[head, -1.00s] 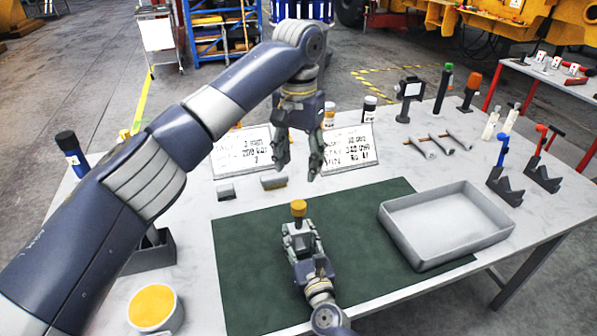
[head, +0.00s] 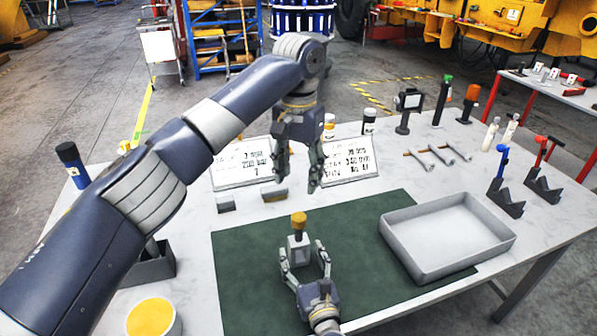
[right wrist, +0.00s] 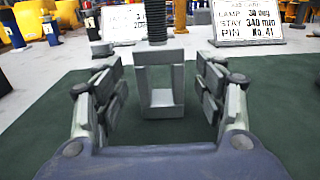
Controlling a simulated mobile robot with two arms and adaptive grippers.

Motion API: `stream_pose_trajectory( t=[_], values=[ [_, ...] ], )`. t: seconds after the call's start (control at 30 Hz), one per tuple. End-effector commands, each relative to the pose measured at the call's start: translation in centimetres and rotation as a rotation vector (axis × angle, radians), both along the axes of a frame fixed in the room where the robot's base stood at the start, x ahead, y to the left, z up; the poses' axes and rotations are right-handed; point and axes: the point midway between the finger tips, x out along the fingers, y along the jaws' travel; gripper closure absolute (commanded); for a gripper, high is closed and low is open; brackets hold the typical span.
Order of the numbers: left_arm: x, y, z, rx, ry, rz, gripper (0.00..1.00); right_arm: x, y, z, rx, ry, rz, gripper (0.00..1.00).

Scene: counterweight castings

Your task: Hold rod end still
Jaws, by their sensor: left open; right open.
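The rod end is a grey clevis (head: 299,246) with a dark threaded rod (right wrist: 156,20) and a yellow-orange cap (head: 298,220). It stands upright on the green mat (head: 250,275). In the right wrist view the clevis (right wrist: 160,53) shows its square opening. My right gripper (head: 303,256) is open, coming from the front edge, with one finger on each side of the clevis near the tips; gaps show on both sides in the right wrist view (right wrist: 159,85). My left gripper (head: 299,180) is open and empty, hanging higher, behind the cap, fingers down.
A grey tray (head: 450,268) stands on the right of the mat. Two written placards (head: 235,172) (head: 350,166) and small grey blocks (head: 274,195) are behind it. V-shaped stands (head: 506,200) are at the right. A yellow-topped pot (head: 150,318) is at front left.

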Motion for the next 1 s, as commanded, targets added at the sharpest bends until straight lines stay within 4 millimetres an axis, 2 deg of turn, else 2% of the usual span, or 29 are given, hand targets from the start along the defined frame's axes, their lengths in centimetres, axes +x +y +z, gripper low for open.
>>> stream_pose_trajectory(
  t=[0.03, 0.2, 0.4, 0.6, 1.0],
  values=[
    [0.0, 0.0, 0.0, 0.000, 0.000, 0.000, 0.49, -1.2, -0.4, -0.2, -0.001, 0.003, 0.000, 0.36],
    [0.0, 0.0, 0.0, 0.000, 0.000, 0.000, 0.49, -4.7, -1.4, -0.1, -0.002, 0.002, 0.000, 0.36],
    [0.0, 0.0, 0.0, 0.000, 0.000, 0.000, 0.49, -7.6, -2.2, -0.1, -0.002, 0.000, -0.001, 0.36],
    [0.0, 0.0, 0.0, 0.000, 0.000, 0.000, 0.49, -8.6, -2.5, 0.0, -0.001, 0.000, 0.000, 0.36],
    [0.0, 0.0, 0.0, 0.000, 0.000, 0.000, 0.49, -8.6, -2.5, 0.0, -0.001, 0.000, -0.001, 0.36]
  ],
)
